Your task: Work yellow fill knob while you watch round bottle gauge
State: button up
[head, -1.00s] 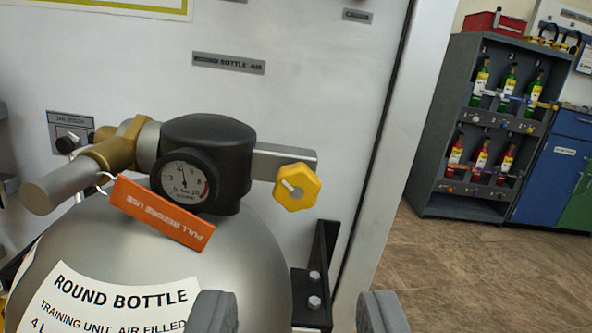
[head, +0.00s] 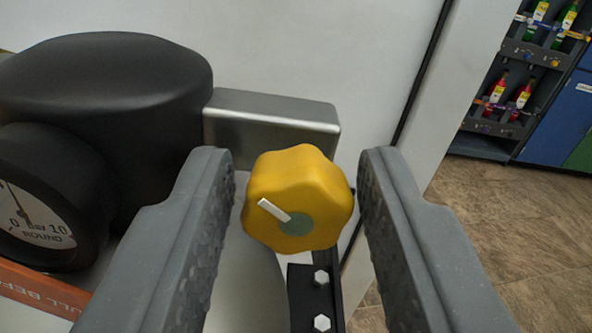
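The yellow fill knob (head: 310,180) is lobed, with a grey-green centre and a white pointer mark aimed to the upper left. It sits at the end of a metal block (head: 270,122) beside the black valve housing (head: 110,100). My gripper (head: 298,165) is open, one finger on each side of the knob. A gap shows on both sides, narrower at the left finger. The round bottle gauge (head: 40,225) is at the left edge, partly cut off.
An orange pull tag (head: 35,295) hangs below the gauge. A black bracket with bolts (head: 318,295) stands below the knob. A white panel (head: 330,50) is behind. A rack of bottles (head: 520,90) stands far off at right, over open floor (head: 520,225).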

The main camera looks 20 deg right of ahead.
jog(key=c, duration=0.7)
jog(key=shift+m, duration=0.4)
jog(key=m+b, duration=0.2)
jog(key=m, duration=0.2)
jog(key=shift+f+m, duration=0.1)
jog(key=shift+m, duration=0.2)
jog(key=m+b, duration=0.4)
jog(key=m, duration=0.1)
jog(key=shift+d+f, duration=0.1)
jog(key=shift+d, duration=0.05)
jog(key=shift+s+m, duration=0.1)
jog(key=shift+m, duration=0.2)
jog(key=o, duration=0.7)
